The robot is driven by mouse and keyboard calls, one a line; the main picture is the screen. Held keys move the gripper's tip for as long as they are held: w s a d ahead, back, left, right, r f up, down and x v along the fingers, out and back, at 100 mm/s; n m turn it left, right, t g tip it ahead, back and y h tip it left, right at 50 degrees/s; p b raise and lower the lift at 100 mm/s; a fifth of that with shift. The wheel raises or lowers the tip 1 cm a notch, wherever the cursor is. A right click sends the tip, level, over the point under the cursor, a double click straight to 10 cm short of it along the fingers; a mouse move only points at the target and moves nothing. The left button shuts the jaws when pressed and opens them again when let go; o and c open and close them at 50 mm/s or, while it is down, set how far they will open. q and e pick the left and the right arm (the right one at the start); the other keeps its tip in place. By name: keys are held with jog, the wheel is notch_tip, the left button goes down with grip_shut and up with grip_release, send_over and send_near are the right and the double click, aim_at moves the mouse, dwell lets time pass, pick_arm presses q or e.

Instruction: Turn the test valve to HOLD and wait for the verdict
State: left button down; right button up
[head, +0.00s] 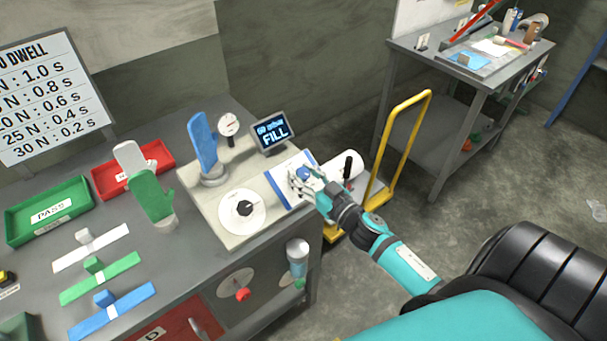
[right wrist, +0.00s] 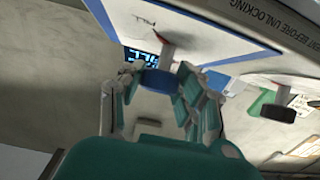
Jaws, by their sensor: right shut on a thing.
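My right gripper (head: 305,177) is at the right edge of the test station (head: 262,222), shut on a blue knob (head: 303,172). In the right wrist view the blue knob (right wrist: 160,82) sits between the fingers, on a stem from a white, blue-bordered panel (right wrist: 195,30). A white round dial with a black knob (head: 243,208) lies left of the gripper, untouched; its lettering is too small to read. The display (head: 272,133) reads FILL. A pressure gauge (head: 229,125) and a blue glove on a stand (head: 204,145) stand behind. My left gripper is not in view.
Green (head: 50,210) and red (head: 132,170) trays, a green glove form (head: 153,195) and a dwell chart (head: 50,97) are at left. A black-topped lever (head: 347,166) is close right of the gripper. A yellow trolley (head: 400,150) stands beyond the bench's right edge.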

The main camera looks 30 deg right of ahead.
jog(key=shift+n, duration=0.3)
jog(key=n+y, duration=0.2)
jog(key=n+g+y, duration=0.1)
jog(key=n+y, duration=0.1)
jog(key=shift+d+g+y+p, duration=0.15)
jog(key=shift+g+y+p, duration=0.15)
jog(key=shift+p, duration=0.1)
jog(key=n+g+y, duration=0.2)
jog(key=n+y, duration=0.1)
jog(key=n, duration=0.1)
jog(key=shift+w, duration=0.1)
jog(key=n+g+y+b, duration=0.2)
jog(key=n+g, duration=0.1)
jog(key=n, duration=0.1)
jog(key=shift+d, duration=0.1)
jog(key=shift+n+g+y+b, duration=0.8)
jog(key=shift+n+g+b, duration=0.85)
jog(key=shift+n+g, duration=0.6)
jog(key=shift+r+g, duration=0.1)
jog(key=shift+g, duration=0.15)
jog(key=o, duration=1.2)
jog(key=shift+n, duration=0.25)
